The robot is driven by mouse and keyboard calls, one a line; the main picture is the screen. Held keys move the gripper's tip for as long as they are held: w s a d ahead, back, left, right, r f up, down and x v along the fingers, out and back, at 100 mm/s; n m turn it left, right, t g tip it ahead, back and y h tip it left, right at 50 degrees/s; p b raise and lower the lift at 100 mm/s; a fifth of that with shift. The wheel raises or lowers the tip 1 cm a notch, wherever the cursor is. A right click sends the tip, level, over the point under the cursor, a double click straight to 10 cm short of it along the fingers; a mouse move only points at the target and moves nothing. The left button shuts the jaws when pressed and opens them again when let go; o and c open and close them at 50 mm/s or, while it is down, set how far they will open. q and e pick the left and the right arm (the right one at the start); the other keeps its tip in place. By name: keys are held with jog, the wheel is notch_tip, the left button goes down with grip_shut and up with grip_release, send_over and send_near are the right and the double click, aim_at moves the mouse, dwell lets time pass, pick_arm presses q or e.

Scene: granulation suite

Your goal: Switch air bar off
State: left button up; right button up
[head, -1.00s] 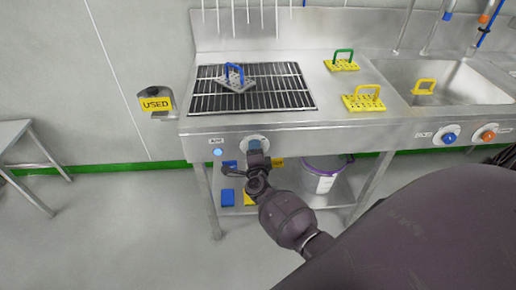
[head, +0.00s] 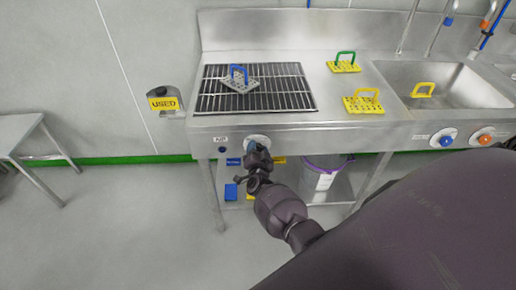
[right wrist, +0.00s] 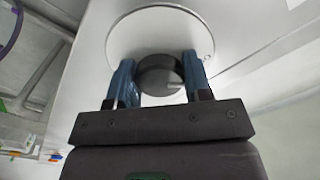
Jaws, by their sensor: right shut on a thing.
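The air bar's dark round knob (right wrist: 158,75) sits on a pale round plate (head: 252,139) on the bench's front panel, below the black grille. My right gripper (head: 257,147) is at the knob, its two blue fingers on either side of it, shut on it. In the head view the gripper hides most of the knob. A small indicator light (head: 222,149) to the left of the plate, under a small label (head: 220,139), is dark. My left gripper is out of view.
Blue (head: 446,140) and orange (head: 485,139) knobs are farther right. A USED holder (head: 163,102) is on the wall. A white bucket (head: 325,175) stands below.

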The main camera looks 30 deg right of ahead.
jog(key=shift+n, duration=0.4)
jog(key=o, duration=0.9)
jog(key=shift+s+a, duration=0.1)
jog(key=p+v, duration=0.1)
jog(key=v, duration=0.9)
jog(key=shift+s+a+p, duration=0.2)
jog(key=shift+p, duration=0.15)
